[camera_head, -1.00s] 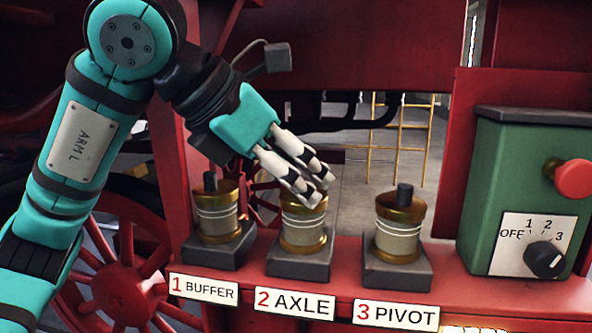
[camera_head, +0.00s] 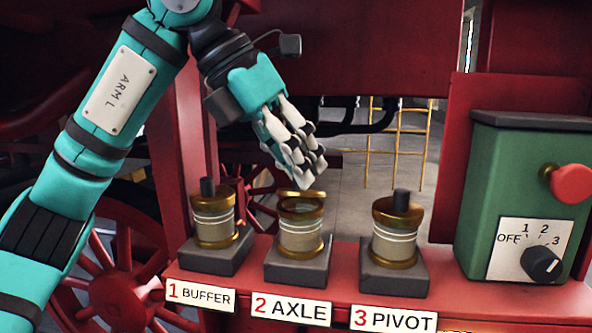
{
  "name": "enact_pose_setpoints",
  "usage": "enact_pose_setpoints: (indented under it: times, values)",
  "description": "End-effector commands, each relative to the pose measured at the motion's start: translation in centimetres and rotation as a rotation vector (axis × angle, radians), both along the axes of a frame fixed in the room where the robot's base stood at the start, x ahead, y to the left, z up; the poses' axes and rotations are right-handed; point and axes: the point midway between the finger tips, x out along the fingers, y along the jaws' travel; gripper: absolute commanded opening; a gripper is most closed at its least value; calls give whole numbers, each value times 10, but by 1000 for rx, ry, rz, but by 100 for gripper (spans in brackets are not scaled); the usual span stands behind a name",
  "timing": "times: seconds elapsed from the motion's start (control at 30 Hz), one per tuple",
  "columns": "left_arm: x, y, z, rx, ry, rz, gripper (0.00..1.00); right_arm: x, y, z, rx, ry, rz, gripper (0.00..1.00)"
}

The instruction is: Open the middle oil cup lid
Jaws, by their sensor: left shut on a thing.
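The middle oil cup (camera_head: 300,238), brass and grey, stands on a dark square base behind the label "2 AXLE". Its top shows an open mouth with a dark inside. A thin brass edge, the lid (camera_head: 301,194), shows raised above the mouth at its back; its knob is hidden by the fingers. My left gripper (camera_head: 302,180) is right above the cup, shut on the lid, pointing down and to the right. Whether the lid still touches the cup's rim I cannot tell. My right gripper is not in view.
The buffer cup (camera_head: 214,226) at left and the pivot cup (camera_head: 396,240) at right have lids on with dark knobs upright. A green control box (camera_head: 490,190) with a red button (camera_head: 572,184) and a dial (camera_head: 541,264) stands at right. The red ledge carries the cups.

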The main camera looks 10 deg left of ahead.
Motion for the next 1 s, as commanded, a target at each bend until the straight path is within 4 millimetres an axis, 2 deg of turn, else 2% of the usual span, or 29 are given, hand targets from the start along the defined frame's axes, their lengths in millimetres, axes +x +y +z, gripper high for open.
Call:
enact_pose_setpoints:
  times: [0.2,0.57,0.6,0.73,1.0]
  values:
    - [6,0,2,5,111,0,0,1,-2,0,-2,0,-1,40]
    - [7,0,1,5,123,-1,0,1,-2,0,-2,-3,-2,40]
    - [6,1,1,6,123,-1,22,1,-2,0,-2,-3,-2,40]
    - [6,0,2,4,121,-1,39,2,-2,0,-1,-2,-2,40]
    - [6,0,3,2,120,-1,40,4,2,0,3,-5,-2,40]
